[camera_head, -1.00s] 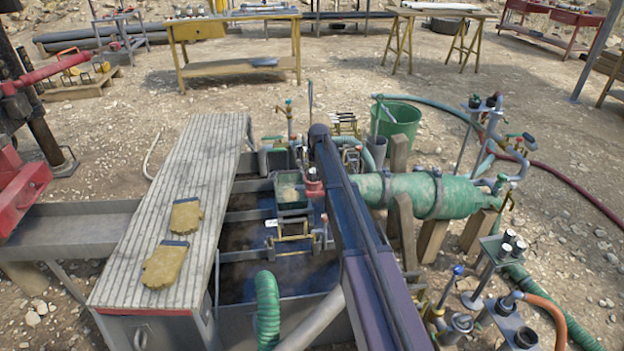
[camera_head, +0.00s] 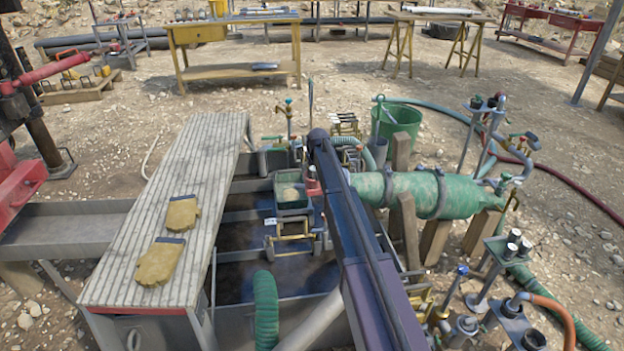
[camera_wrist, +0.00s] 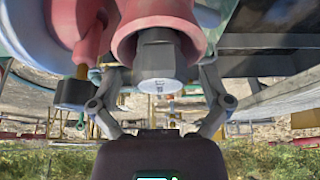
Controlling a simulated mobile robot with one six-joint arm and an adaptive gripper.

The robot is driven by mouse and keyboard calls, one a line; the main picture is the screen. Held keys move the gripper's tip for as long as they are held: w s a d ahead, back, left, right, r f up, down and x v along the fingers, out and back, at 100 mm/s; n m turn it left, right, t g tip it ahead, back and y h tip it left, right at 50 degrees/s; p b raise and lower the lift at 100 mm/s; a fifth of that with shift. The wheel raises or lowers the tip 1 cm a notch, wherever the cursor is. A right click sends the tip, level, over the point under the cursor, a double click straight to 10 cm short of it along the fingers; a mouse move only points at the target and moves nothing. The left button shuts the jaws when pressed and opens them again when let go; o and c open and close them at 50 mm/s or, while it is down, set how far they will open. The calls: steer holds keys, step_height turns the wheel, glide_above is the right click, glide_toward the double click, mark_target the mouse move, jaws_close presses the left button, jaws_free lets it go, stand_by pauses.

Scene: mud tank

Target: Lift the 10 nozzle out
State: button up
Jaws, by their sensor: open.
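In the wrist view the nozzle (camera_wrist: 160,60) is a dark grey hex-sided piece with a pale round end face carrying a small mark, too blurred to read surely. Its other end sits inside a pink-red collar (camera_wrist: 125,42). My gripper (camera_wrist: 160,82) is open, with one finger on each side of the nozzle; I cannot tell whether either touches it. In the head view my arm hides the gripper and the nozzle. Part of a red fitting (camera_head: 312,183) shows beside the arm's far end.
A dark tank (camera_head: 235,265) lies below, with a ribbed walkway (camera_head: 205,150) holding two yellow gloves to its left. A green cylinder (camera_head: 465,198) lies right of my arm, near a green bucket (camera_head: 405,122). A green hose (camera_head: 265,310) enters the tank at front.

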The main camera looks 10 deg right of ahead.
stand_by(0.5)
steer(key=c, duration=1.3)
